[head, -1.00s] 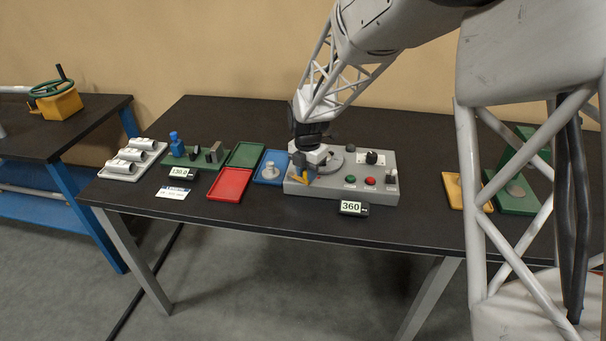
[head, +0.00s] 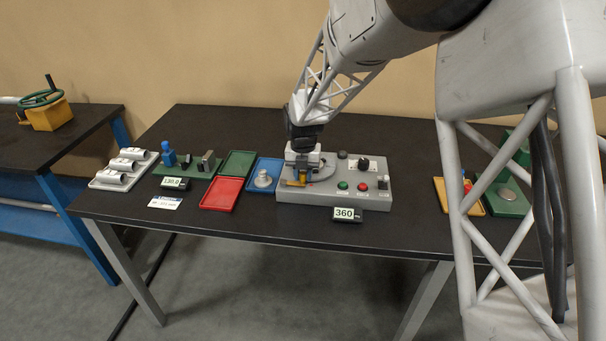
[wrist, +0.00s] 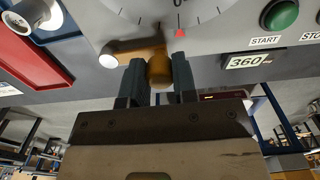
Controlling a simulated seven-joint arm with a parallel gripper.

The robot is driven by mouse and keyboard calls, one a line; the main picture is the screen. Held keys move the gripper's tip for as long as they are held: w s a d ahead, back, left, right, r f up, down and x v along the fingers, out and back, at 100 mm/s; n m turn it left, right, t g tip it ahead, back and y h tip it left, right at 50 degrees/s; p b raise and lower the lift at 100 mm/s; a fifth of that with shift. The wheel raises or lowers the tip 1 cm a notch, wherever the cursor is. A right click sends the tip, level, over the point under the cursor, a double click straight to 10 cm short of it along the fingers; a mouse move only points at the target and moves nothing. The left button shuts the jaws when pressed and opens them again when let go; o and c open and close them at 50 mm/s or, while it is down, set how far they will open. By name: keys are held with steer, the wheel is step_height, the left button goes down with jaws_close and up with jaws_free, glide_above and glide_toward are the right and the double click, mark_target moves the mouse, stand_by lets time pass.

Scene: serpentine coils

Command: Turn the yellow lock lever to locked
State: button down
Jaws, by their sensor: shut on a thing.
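The yellow lock lever (head: 293,184) is at the front left of the grey control panel (head: 345,197). In the wrist view the lever (wrist: 135,55) runs sideways from a pale round cap on its left to a rounded yellow knob (wrist: 160,71) on its right. My gripper (wrist: 159,95) is shut on that knob, one finger on each side. In the head view my gripper (head: 302,180) reaches down onto the lever from above and partly covers it. The round dial (wrist: 185,10) lies just behind the lever, with a red mark at its front edge.
Right of the lever are a green START button (head: 342,186), a red button (head: 362,187) and a display reading 360 (head: 346,214). A blue tray (head: 263,187) with a pale round part stands close on the left, beside a red tray (head: 221,194).

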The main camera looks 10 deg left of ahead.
steer(key=c, duration=0.9)
jaws_free()
steer(key=shift+r, duration=3.9)
